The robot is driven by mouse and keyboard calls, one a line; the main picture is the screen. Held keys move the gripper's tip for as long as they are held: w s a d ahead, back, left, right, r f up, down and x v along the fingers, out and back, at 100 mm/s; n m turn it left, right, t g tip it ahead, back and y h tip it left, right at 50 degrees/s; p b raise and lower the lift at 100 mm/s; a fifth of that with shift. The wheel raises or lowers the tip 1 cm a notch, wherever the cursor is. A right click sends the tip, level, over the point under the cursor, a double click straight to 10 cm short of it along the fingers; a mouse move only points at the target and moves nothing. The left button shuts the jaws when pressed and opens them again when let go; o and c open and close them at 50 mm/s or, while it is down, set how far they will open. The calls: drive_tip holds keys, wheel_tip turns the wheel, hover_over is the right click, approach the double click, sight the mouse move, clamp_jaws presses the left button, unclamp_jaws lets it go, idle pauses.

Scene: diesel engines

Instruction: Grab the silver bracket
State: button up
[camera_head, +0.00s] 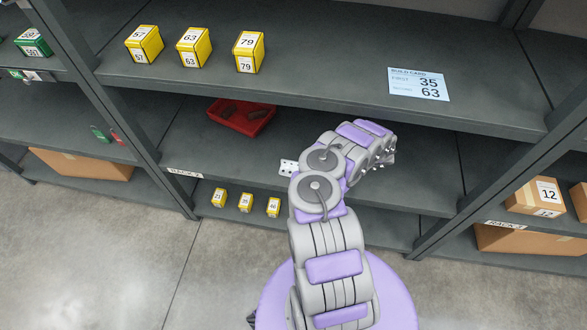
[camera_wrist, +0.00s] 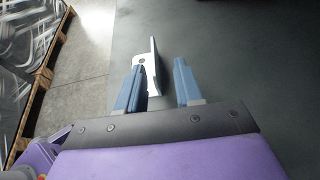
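The silver bracket (camera_wrist: 151,66) stands between the two blue fingers of my gripper (camera_wrist: 158,64) in the wrist view, close against the left finger. Whether they touch is unclear. The right finger is clearly apart from it. The fingers are open. In the head view, a pale plate with holes (camera_head: 288,168), which looks like the bracket, shows at the front edge of the middle shelf, just left of my arm. My arm hides part of it, and my gripper's fingers cannot be made out there.
A red bin (camera_head: 242,117) sits on the middle shelf (camera_head: 200,145). Yellow numbered boxes (camera_head: 194,47) and a build card (camera_head: 418,84) reading 35 and 63 are on the upper shelf. Small yellow boxes (camera_head: 245,203) stand below. A wooden pallet (camera_wrist: 43,80) shows at left in the wrist view.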

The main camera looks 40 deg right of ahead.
sight(289, 162)
drive_tip(key=a, duration=0.1)
drive_tip(key=w+a, duration=0.2)
drive_tip(key=shift+a+f+b, duration=0.25)
drive_tip(key=shift+a+b, duration=0.05)
drive_tip(key=w+f+b, duration=0.1)
drive_tip(key=w+f, duration=0.1)
drive_tip(key=shift+w+a+f+b, duration=0.4)
drive_tip(key=shift+w+a+f, duration=0.1)
drive_tip(key=shift+w+f, duration=0.05)
drive_tip(key=shift+w, duration=0.15)
drive_tip(key=shift+a+r, duration=0.2)
drive_tip(key=shift+a, duration=0.4)
drive_tip(key=shift+c, duration=1)
drive_tip(key=shift+d, duration=0.25)
clamp_jaws()
drive_tip(key=shift+d+f, duration=0.1)
drive_tip(key=shift+d, duration=0.05)
